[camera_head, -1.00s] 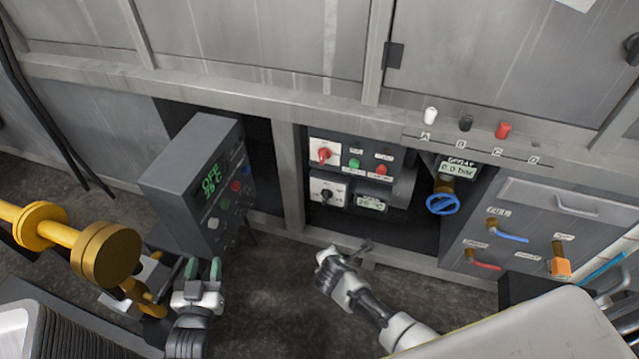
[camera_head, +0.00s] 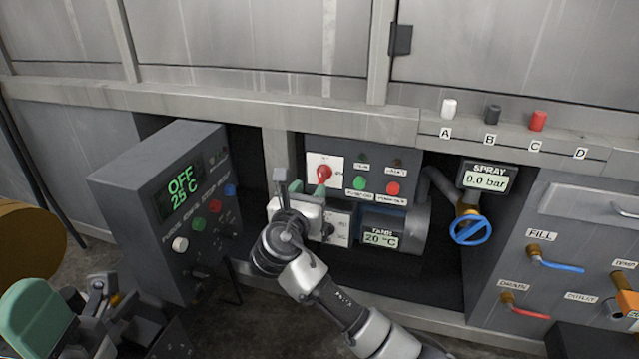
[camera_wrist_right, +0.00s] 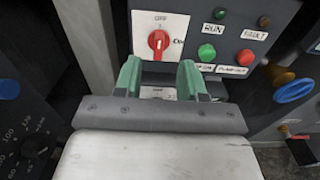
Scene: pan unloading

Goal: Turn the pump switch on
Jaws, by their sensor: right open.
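The pump panel (camera_head: 383,165) sits in the recess under the counter. Its red rotary switch (camera_head: 322,174) is on a white plate at the panel's upper left. In the right wrist view the red switch (camera_wrist_right: 159,41) has its pointer upright, toward OFF. My right gripper (camera_head: 308,190) is in front of the panel, just below and in front of the switch, with green fingertips spread and nothing between them; they also show in the right wrist view (camera_wrist_right: 162,80). A black knob below the switch is partly hidden by the gripper. My left gripper (camera_head: 45,318) is cut off at the lower left.
A grey control box (camera_head: 160,215) reading OFF, 25 C stands left of the panel. A green button (camera_head: 360,183) and a red button (camera_head: 392,188) are right of the switch. A blue valve wheel (camera_head: 470,230) and a spray display (camera_head: 487,178) are further right.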

